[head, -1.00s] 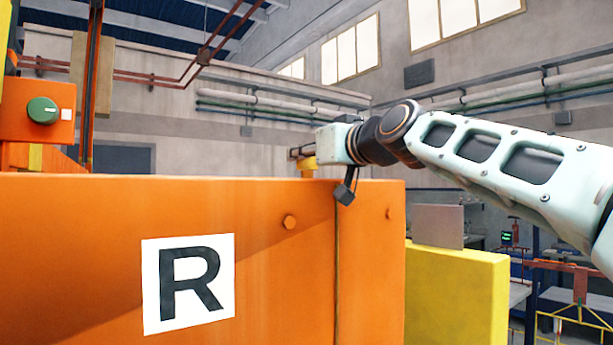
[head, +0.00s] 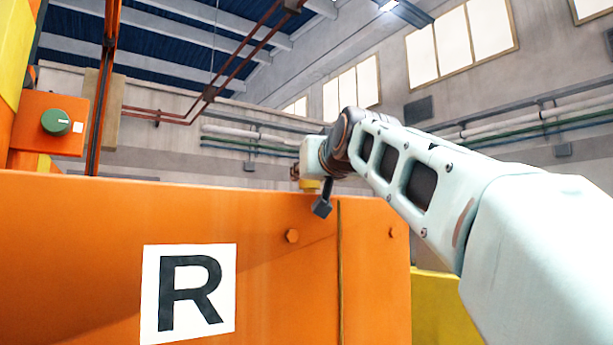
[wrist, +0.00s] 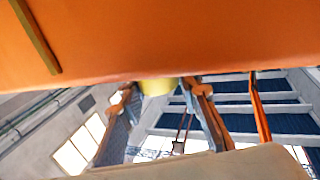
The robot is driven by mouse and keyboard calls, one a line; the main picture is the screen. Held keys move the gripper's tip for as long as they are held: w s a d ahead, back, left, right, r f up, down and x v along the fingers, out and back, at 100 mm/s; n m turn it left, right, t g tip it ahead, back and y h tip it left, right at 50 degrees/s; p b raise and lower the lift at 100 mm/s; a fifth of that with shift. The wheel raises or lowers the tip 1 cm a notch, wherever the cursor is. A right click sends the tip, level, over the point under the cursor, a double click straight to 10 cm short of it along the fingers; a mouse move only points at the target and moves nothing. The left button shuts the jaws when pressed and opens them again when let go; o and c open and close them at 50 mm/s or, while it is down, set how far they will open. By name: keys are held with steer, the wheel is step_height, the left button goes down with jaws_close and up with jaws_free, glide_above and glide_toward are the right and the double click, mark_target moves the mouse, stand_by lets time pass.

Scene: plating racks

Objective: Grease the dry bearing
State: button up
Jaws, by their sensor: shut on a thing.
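My gripper (wrist: 165,100) is shut on a yellow thing (wrist: 157,87), which shows between its two fingertips in the wrist view. The orange panel covers part of this yellow thing, so I cannot tell its full shape. In the head view a bit of yellow (head: 310,185) shows under my wrist at the panel's top edge. The fingers themselves are mostly hidden there. No bearing can be made out in either view.
A big orange panel (head: 80,250) with a white "R" sign (head: 188,293) stands close in front, its top edge just below my wrist. A green knob (head: 56,122) is on an orange box at the left. A yellow block (head: 440,305) stands at the lower right.

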steer(key=shift+f, duration=0.2)
steer(key=o, duration=1.2)
steer(key=shift+r, duration=0.1)
steer(key=shift+w, duration=0.1)
